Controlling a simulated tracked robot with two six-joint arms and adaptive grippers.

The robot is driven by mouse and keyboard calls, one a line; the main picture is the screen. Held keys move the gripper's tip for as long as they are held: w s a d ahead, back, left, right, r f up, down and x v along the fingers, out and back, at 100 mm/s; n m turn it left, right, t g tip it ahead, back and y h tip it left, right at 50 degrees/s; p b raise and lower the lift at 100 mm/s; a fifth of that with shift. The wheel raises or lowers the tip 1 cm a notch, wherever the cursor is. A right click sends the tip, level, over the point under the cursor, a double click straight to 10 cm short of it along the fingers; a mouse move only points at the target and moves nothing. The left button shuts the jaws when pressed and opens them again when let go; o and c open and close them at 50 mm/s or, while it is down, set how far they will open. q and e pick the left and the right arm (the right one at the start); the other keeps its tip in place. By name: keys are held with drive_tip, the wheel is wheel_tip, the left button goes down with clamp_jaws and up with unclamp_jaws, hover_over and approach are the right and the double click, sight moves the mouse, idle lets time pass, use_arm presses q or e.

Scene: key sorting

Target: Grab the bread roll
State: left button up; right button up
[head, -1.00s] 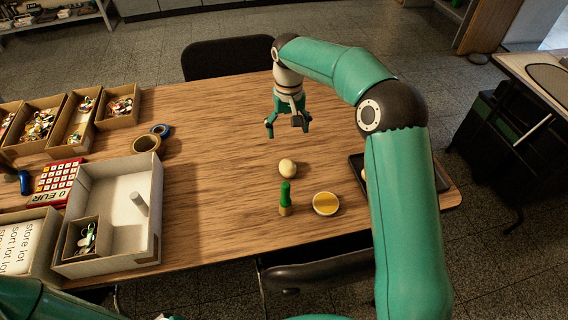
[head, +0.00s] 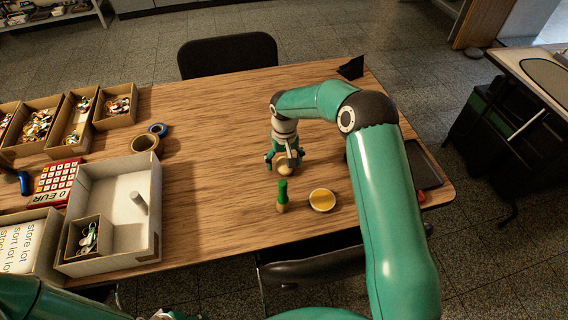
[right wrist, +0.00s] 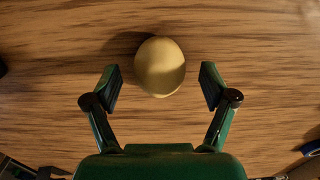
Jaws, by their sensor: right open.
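In the right wrist view the roll (right wrist: 160,67) lies between and slightly beyond the two open fingertips (right wrist: 160,88), with a gap on each side. My left gripper is not seen; only part of my left arm shows at the lower left.
A dark tray (head: 425,165) lies at the right. Cardboard boxes (head: 150,215) and tape rolls (head: 145,144) are at the left.

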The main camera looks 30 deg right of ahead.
drive_tip(key=shift+f, duration=0.45)
drive_tip(key=shift+c, duration=0.3)
drive_tip(key=c, duration=1.2)
drive_tip(key=shift+r, duration=0.15)
